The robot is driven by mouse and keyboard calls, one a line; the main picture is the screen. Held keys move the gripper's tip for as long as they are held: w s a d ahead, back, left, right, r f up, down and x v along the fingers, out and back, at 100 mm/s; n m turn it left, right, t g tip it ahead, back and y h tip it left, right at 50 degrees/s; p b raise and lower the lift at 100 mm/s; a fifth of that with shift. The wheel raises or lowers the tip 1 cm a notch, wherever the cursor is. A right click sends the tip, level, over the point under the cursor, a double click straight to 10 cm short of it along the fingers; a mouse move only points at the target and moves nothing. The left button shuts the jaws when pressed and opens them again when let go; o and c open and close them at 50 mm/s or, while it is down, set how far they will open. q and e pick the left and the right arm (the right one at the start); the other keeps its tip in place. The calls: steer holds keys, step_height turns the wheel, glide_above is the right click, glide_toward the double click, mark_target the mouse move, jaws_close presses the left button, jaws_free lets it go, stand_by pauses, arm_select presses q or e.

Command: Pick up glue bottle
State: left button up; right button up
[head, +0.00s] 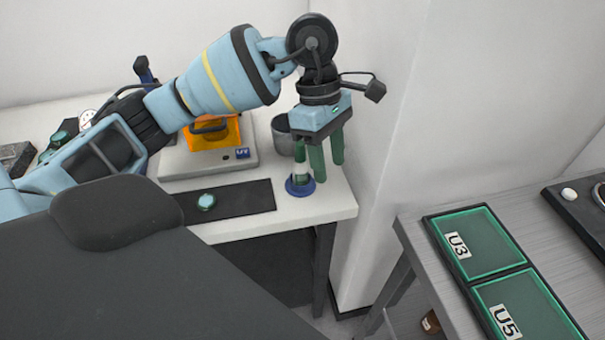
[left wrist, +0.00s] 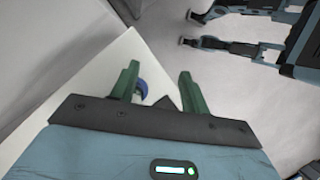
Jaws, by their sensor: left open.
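A small upright item with a round blue base (head: 299,187) and a pale body stands near the right front corner of the white table; it may be the glue bottle. My left gripper (head: 320,160) points down over that corner, its green fingers apart and empty. One finger comes close beside or in front of the item's upper part, so its top is hidden. In the left wrist view, the blue base (left wrist: 141,88) shows partly behind the left finger of my left gripper (left wrist: 158,85). I cannot tell whether they touch. My right gripper is not in view.
A grey metal cup (head: 282,135) stands just behind the item. Left of it are a UV unit with an orange cover (head: 212,133) and a dark mat (head: 250,196) holding a teal disc (head: 206,201). A white wall corner (head: 375,150) rises close on the right.

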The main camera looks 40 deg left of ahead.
mark_target(300, 150)
arm_select(q)
steer(key=a+r+y, duration=0.1)
steer(key=a, duration=0.1)
steer(key=w+a+r+y, duration=0.1)
steer(key=a+r, duration=0.1)
steer(key=a+r+t+y, duration=0.1)
steer(key=a, duration=0.2)
steer(key=shift+w+r, duration=0.15)
steer(key=shift+w, duration=0.2)
steer(key=shift+f+b, duration=0.5)
steer(key=shift+f, duration=0.8)
steer(key=shift+a+f, duration=0.2)
steer(key=shift+f, duration=2.45)
steer(key=shift+c, duration=0.4)
jaws_close()
